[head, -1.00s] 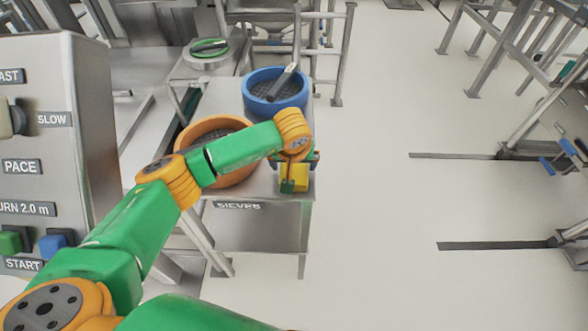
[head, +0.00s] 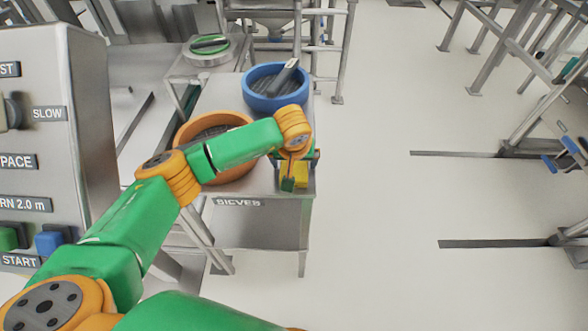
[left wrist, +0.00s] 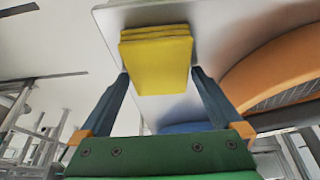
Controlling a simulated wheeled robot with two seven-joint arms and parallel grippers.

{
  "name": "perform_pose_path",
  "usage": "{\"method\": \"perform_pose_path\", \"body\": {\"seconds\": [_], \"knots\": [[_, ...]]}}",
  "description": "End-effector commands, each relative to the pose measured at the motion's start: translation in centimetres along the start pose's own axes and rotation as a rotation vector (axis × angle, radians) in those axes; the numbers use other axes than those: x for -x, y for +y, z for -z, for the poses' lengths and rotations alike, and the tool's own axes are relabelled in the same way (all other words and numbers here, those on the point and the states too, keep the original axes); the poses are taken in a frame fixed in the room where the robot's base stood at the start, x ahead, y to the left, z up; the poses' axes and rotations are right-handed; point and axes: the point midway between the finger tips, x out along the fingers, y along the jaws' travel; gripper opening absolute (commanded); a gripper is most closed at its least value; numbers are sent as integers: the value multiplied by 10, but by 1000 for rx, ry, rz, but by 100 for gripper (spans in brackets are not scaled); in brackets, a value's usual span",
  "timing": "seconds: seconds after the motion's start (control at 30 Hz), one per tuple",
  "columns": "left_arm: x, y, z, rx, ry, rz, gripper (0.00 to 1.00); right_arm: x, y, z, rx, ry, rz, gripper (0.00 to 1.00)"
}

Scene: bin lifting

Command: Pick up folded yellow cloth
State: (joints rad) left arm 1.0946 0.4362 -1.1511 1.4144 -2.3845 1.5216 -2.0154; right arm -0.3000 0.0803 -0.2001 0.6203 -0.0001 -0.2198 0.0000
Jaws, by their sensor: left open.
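The folded yellow cloth (head: 301,175) lies on the steel table at its near right corner. It also shows in the left wrist view (left wrist: 157,60) as a thick stack of several layers. My left gripper (head: 289,184) is at the cloth and partly covers it in the head view. In the left wrist view my left gripper (left wrist: 160,74) is open, with one finger on each side of the cloth. Gaps show between the cloth and both fingers, so it is not clamped. My right gripper is not in view.
The steel table (head: 262,180), labelled SIEVES, also holds an orange sieve (head: 240,172) left of my gripper and a blue sieve (head: 258,98) behind. A control panel (head: 70,130) stands at left. Open floor (head: 390,220) lies right of the table.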

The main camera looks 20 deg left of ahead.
Motion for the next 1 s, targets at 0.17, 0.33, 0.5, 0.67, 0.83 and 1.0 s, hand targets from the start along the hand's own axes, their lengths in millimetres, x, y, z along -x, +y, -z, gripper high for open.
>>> {"method": "perform_pose_path", "body": {"seconds": [0.17, 0.33, 0.5, 0.67, 0.83, 1.0], "knots": [[0, 0, 0, 0, 0, 0, 73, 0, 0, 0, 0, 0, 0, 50], [0, 0, 0, 0, 0, 0, 31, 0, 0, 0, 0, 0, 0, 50], [0, 0, 0, 0, 0, -1, 31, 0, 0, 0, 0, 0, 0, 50], [10, 1, 4, 1, -2, -2, 31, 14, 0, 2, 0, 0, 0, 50], [48, -2, 20, 1, 4, 0, 31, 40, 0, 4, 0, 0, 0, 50], [106, -31, 13, -2, 1, 2, 31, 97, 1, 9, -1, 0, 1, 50]]}}
